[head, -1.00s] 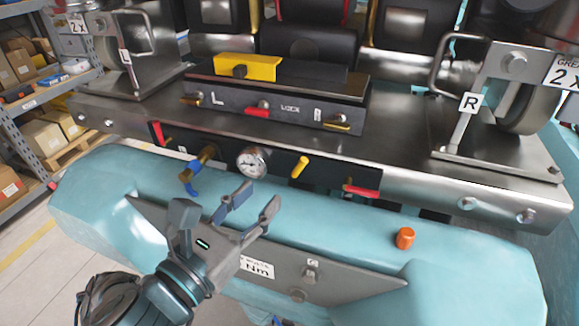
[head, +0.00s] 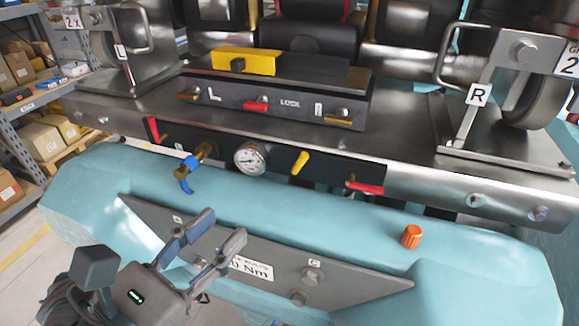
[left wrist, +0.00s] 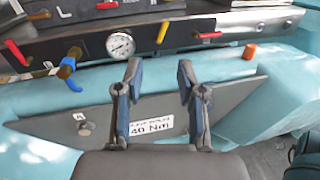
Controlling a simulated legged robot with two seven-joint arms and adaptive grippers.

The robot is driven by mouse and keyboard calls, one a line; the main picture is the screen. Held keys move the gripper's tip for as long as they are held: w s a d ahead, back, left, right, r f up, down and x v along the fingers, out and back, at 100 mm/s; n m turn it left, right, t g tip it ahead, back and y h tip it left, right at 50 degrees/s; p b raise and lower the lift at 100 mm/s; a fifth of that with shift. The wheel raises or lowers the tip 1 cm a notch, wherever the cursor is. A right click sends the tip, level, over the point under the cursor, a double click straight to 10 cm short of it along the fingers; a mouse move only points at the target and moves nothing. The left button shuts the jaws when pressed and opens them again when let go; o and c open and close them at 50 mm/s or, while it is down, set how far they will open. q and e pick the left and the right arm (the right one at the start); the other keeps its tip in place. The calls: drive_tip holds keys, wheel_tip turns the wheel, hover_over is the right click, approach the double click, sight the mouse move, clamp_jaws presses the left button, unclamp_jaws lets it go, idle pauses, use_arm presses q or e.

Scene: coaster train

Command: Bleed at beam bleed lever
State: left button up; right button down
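The dark front panel of the metal beam (head: 415,193) carries several levers: a red one (head: 153,130) at left, a brass valve with a blue handle (head: 188,170), a yellow one (head: 300,162) and a red one (head: 366,187) at right. No readable label shows which is the bleed lever. A round gauge (head: 249,159) sits between the blue and yellow handles. My left gripper (head: 224,224) is open and empty, below the panel in front of the teal body. In the left wrist view, its spread fingers (left wrist: 160,70) point toward the panel, apart from every lever. My right gripper is out of view.
A grey plate with a torque label (head: 250,268) and bolts lies below. An orange cap (head: 412,236) stands on the teal body (head: 320,212). Above the beam is a box with a yellow block (head: 246,61) and small levers. Shelves (head: 20,110) stand at left.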

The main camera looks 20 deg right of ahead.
use_arm(q)
drive_tip(key=shift+b+v, duration=0.4)
drive_tip(key=shift+v, duration=0.65)
drive_tip(key=shift+r, duration=0.1)
wheel_tip(320, 180, up, 10)
idle(0.3)
